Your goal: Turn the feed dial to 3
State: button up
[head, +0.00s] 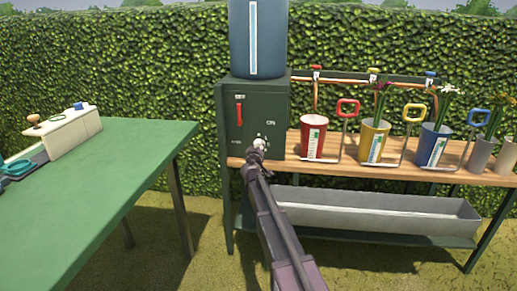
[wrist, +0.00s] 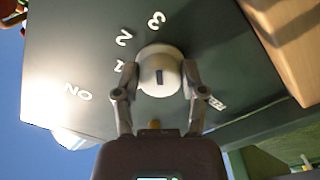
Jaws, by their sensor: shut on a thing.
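The feed dial is a round white knob (wrist: 160,60) on the front of a dark green box (head: 262,100). The numbers 1, 2 and 3 (wrist: 157,19) are printed around it in white. A short dark mark on the knob runs up and down in the wrist view, roughly in line with the 3; I cannot tell which end points. My gripper (wrist: 160,92) is shut on the knob, one finger on each side. In the head view my gripper (head: 256,152) covers most of the dial.
A red lever (head: 239,114) is on the same box, left of and above the dial. A blue tank (head: 238,40) stands on top. Right of the box, a wooden shelf (head: 290,166) holds several flower pots, with a grey trough (head: 375,211) below. A green table (head: 100,180) is at left.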

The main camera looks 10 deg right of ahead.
jog(key=shift+w, duration=0.1)
jog(key=o, duration=1.1)
jog(key=shift+o, duration=0.2)
jog(key=v, duration=1.2)
